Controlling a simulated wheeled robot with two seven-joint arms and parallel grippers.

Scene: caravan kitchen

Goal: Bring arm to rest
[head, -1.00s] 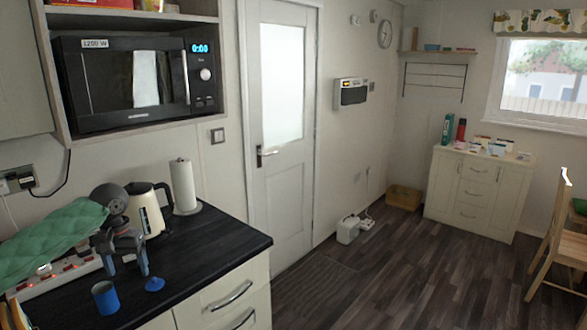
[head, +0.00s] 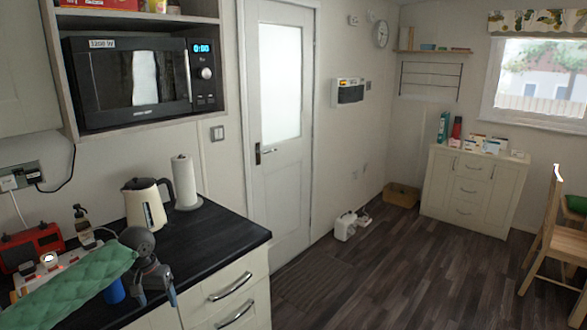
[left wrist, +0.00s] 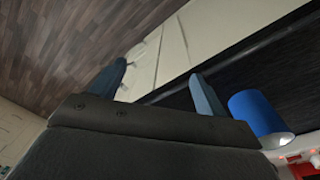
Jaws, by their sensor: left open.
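My left arm comes in from the lower left in the head view, with green quilted cloth along it. My left gripper (head: 157,296) is open and empty, low over the front edge of the dark worktop (head: 215,235). Its two fingers also show apart in the left wrist view (left wrist: 157,78), with the cream cupboard front and floor beyond them. A blue cup (head: 115,291) stands on the worktop just left of the gripper, partly hidden by my arm. In the left wrist view the cup (left wrist: 255,113) is beside the right-hand finger, apart from it. My right gripper is out of view.
A cream kettle (head: 146,206) and a paper towel roll (head: 184,183) stand at the back of the worktop. A red appliance (head: 31,246) and a bottle (head: 83,226) are at the left.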

